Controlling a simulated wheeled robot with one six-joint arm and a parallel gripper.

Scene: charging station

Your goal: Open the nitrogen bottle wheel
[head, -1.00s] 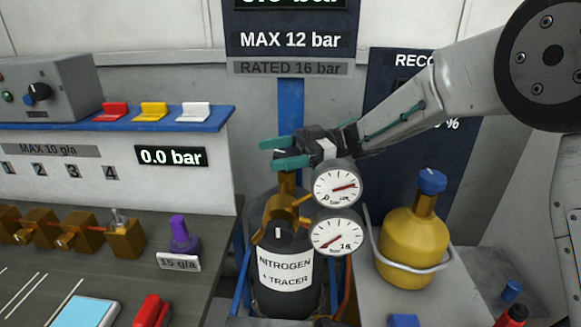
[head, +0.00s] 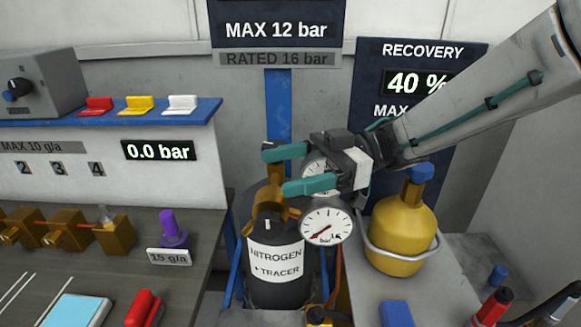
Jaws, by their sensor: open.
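The nitrogen bottle (head: 279,291) is black with a white "NITROGEN + TRACER" label and stands upright at centre. Brass valve parts (head: 268,203) rise from its top, with a black knob in front. I cannot make out the bottle wheel clearly; my gripper covers part of the valve top. My gripper (head: 277,170) reaches in from the right with its teal fingers pointing left. The fingers are apart, with a brass piece showing between them. I cannot tell whether they touch it.
The front gauge (head: 326,226) is beside the valve; a second gauge (head: 315,174) is partly hidden behind my gripper. A yellow bottle (head: 402,236) with a blue cap stands to the right. A bench (head: 195,271) with brass valves and a purple item is at left.

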